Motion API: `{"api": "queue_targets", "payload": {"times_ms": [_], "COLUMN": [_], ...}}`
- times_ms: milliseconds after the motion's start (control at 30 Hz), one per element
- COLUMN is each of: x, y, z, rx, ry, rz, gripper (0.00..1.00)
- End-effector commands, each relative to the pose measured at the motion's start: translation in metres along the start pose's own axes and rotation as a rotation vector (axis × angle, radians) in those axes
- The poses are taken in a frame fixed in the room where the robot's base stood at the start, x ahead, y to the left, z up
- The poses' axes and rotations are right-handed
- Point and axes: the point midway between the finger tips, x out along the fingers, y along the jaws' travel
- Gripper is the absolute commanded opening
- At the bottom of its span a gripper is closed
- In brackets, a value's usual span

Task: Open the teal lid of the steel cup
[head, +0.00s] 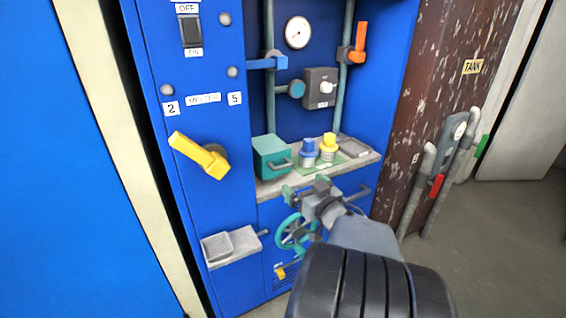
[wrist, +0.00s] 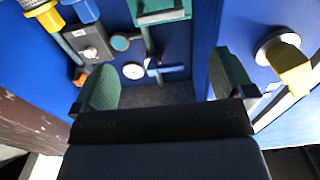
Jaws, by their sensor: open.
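No steel cup with a separate teal lid shows clearly. The closest match is a teal block-shaped piece (head: 269,153) with a grey bar handle, on the left of the cabinet shelf; I cannot tell whether a cup is under it. Its teal edge and bar also show at the top of the wrist view (wrist: 160,6). My gripper (head: 306,188) is open and empty in front of the shelf, below and right of the teal piece and apart from it. In the wrist view its two teal-padded fingers stand wide apart (wrist: 163,62).
A blue-capped jar (head: 308,151) and a yellow-capped jar (head: 328,148) stand right of the teal piece. A yellow lever (head: 198,155) sticks out at left. A teal handwheel (head: 292,232) is below the shelf. A grey open box (head: 217,247) sits on a lower ledge.

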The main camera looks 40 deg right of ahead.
Motion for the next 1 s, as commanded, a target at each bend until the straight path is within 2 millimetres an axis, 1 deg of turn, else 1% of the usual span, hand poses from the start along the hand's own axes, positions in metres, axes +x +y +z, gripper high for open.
{"api": "queue_targets", "payload": {"times_ms": [33, 200, 300, 367, 500, 600, 800, 1000], "x": [0.008, 0.027, 0.037, 0.051, 0.077, 0.091, 0.110, 0.118], "y": [-0.002, -0.001, -0.001, -0.001, 0.000, 0.000, 0.001, 0.001], "z": [-0.007, -0.009, -0.007, 0.002, 0.002, 0.002, 0.001, 0.000], "rx": [0.006, 0.007, 0.005, -0.003, -0.003, -0.002, -0.002, -0.002], "ry": [-0.007, -0.006, -0.009, -0.002, -0.002, -0.002, -0.002, -0.002], "rz": [-0.004, -0.005, 0.000, -0.002, 0.000, 0.002, 0.004, 0.005], "gripper": [1.00, 1.00, 1.00, 1.00, 1.00, 1.00, 1.00, 1.00]}}
